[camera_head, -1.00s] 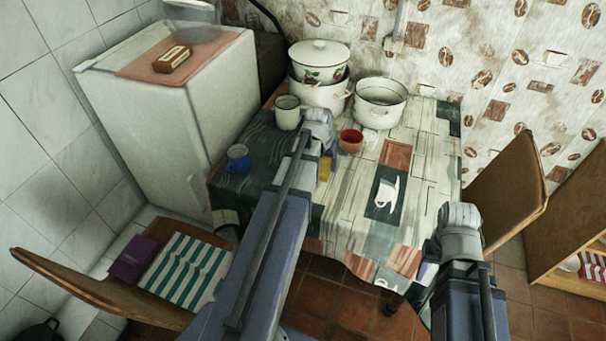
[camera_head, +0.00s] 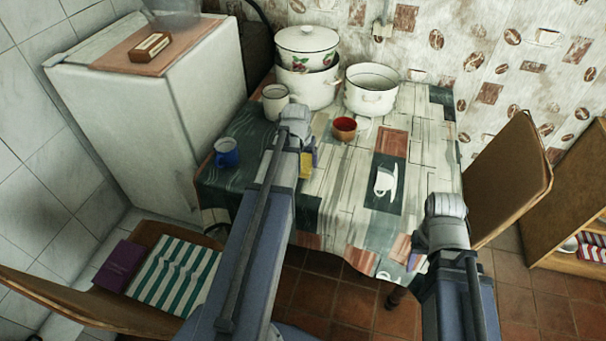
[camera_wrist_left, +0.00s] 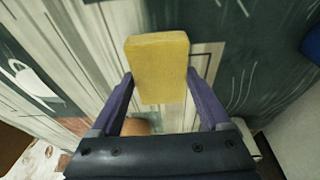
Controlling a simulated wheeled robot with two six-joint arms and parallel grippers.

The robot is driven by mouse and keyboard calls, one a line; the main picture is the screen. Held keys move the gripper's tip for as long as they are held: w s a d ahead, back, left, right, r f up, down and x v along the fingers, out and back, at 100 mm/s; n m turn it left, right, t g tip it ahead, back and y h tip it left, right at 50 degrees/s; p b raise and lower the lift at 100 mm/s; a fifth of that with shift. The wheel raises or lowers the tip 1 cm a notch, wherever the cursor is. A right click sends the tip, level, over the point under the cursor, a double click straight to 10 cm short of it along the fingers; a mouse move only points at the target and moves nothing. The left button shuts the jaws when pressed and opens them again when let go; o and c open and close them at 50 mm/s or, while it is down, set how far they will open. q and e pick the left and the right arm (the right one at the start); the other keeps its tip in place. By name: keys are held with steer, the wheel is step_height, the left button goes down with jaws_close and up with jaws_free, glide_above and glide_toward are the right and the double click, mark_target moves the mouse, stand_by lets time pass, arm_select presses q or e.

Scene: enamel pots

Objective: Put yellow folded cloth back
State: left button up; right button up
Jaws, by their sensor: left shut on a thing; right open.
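The yellow folded cloth (camera_wrist_left: 158,62) is a thick yellow block between the fingers of my left gripper (camera_wrist_left: 160,78) in the left wrist view. In the head view only a small yellow part of it (camera_head: 306,166) shows beside the wrist, over the table. My left gripper is shut on it; I cannot tell whether the cloth touches the table. My right gripper (camera_head: 417,262) is at the table's front right edge, its fingers mostly hidden by its wrist; it is open.
The table (camera_head: 335,190) holds a red cup (camera_head: 344,129), a blue mug (camera_head: 226,153), a white mug (camera_head: 275,102), a white pot (camera_head: 371,95) and stacked pots (camera_head: 307,85). A striped cloth (camera_head: 172,275) and a purple item (camera_head: 122,265) lie on a chair. Another chair (camera_head: 508,180) stands right.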

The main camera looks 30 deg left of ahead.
mark_target(302, 163)
arm_select(q)
steer(key=shift+f, duration=0.1)
step_height(302, 163, down, 4)
steer(key=b, duration=0.3)
steer(key=shift+r+b, duration=0.25)
steer(key=shift+b, duration=0.05)
steer(key=shift+f, duration=0.2)
steer(key=o, duration=1)
steer(key=shift+r, duration=0.1)
steer(key=p+v, duration=1.1)
steer(key=v, duration=0.1)
steer(key=shift+r+p, duration=0.2)
steer(key=shift+p, duration=0.15)
